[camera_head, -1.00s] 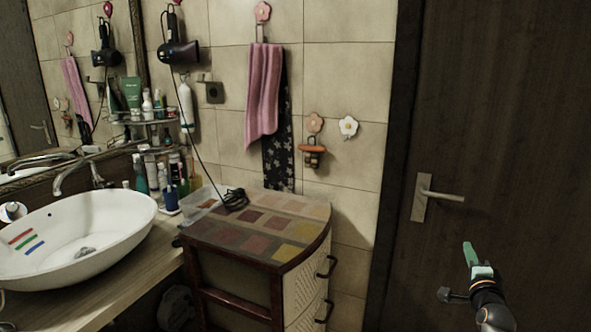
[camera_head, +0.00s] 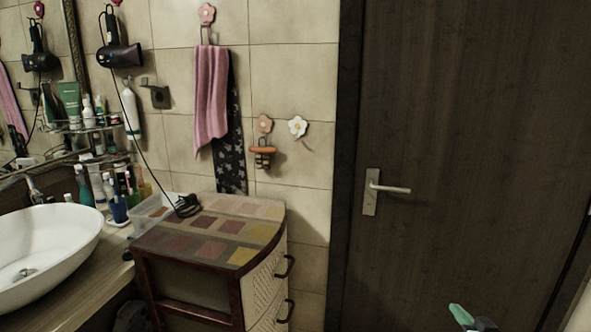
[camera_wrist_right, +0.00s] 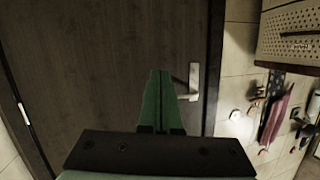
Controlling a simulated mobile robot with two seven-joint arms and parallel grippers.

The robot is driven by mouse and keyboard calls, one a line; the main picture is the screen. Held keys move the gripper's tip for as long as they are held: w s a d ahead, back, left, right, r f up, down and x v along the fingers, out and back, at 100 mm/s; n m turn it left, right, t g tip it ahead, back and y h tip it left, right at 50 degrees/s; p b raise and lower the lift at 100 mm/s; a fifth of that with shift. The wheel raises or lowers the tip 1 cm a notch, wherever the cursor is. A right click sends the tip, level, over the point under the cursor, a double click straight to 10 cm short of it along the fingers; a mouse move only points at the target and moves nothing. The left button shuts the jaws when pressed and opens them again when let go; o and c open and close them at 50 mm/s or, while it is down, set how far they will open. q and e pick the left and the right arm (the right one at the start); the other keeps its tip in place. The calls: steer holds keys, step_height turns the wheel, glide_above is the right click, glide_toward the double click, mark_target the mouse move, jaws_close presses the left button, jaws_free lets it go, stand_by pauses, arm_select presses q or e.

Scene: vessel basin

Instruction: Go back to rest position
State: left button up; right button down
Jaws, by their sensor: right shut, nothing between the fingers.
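My right gripper (camera_head: 460,314) shows at the bottom right of the head view, in front of the dark door. Its green fingers also show in the right wrist view (camera_wrist_right: 160,100), pressed together with nothing between them. The fingers stand before the dark door, with the door handle (camera_wrist_right: 190,82) just to their right in that view. My left gripper is not in the head view.
A dark wooden door (camera_head: 450,130) with a metal handle (camera_head: 385,190) fills the right. A drawer cabinet (camera_head: 262,290) with a patchwork top stands in the middle. A white basin (camera_head: 50,245) sits on a counter at the left. A pink towel (camera_head: 211,105) hangs on the tiled wall.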

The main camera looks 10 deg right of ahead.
steer(key=s+a+f+n+g+y, duration=0.2)
steer(key=s+a+f+n, duration=0.2)
steer(key=s+a+f, duration=0.4)
steer(key=s+a+f+n+g+y, duration=0.1)
steer(key=s+a+f+n+g, duration=0.2)
steer(key=s+a, duration=0.5)
steer(key=s+a+f+n+g+y, duration=0.15)
steer(key=s+a+f+n, duration=0.3)
steer(key=s+f, duration=0.5)
steer(key=s+a+r+m+t+y+p, duration=0.1)
steer(key=a+r+m, duration=0.3)
steer(key=a, duration=0.6)
steer(key=shift+a+r+m+p, duration=0.15)
steer(key=shift+a+m+p, duration=0.25)
steer(key=shift+m, duration=0.35)
steer(key=shift+d, duration=0.1)
